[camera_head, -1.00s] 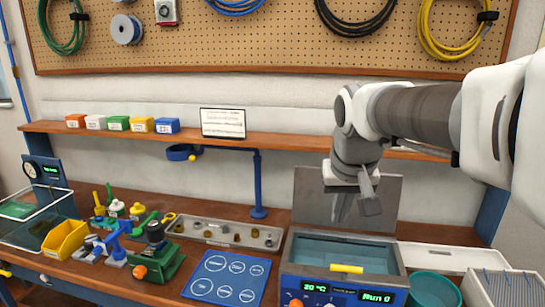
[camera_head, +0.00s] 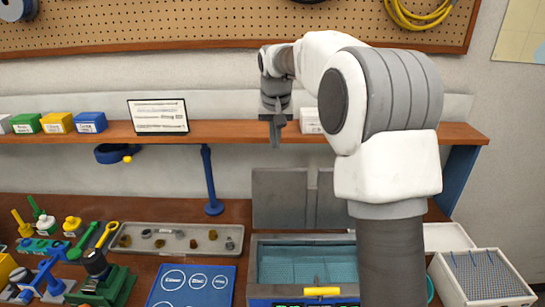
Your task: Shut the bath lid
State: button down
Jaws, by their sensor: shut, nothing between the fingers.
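The water bath (camera_head: 258,281) stands on the bench at the bottom centre, with its blue-green water open to view. Its grey lid (camera_head: 280,198) stands upright behind the tank. A yellow handle (camera_head: 321,291) is at the bath's front edge. My gripper (camera_head: 276,143) is shut and empty. It points down in front of the shelf, above the raised lid in the picture, and appears apart from it. My arm hides the right part of the bath and lid.
A tray of small parts (camera_head: 140,244) and a blue mat with white circles (camera_head: 190,296) lie left of the bath. A blue post (camera_head: 209,180) with a side ring stands behind. A white rack (camera_head: 490,282) is at the right. The shelf (camera_head: 235,133) runs behind my gripper.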

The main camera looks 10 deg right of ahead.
aim_at(275, 168)
notch_tip(275, 168, down, 8)
jog(key=p, duration=0.2)
jog(key=shift+s, duration=0.35)
jog(key=shift+s+a+b, duration=0.1)
jog(key=shift+b, duration=0.35)
dwell(0.4)
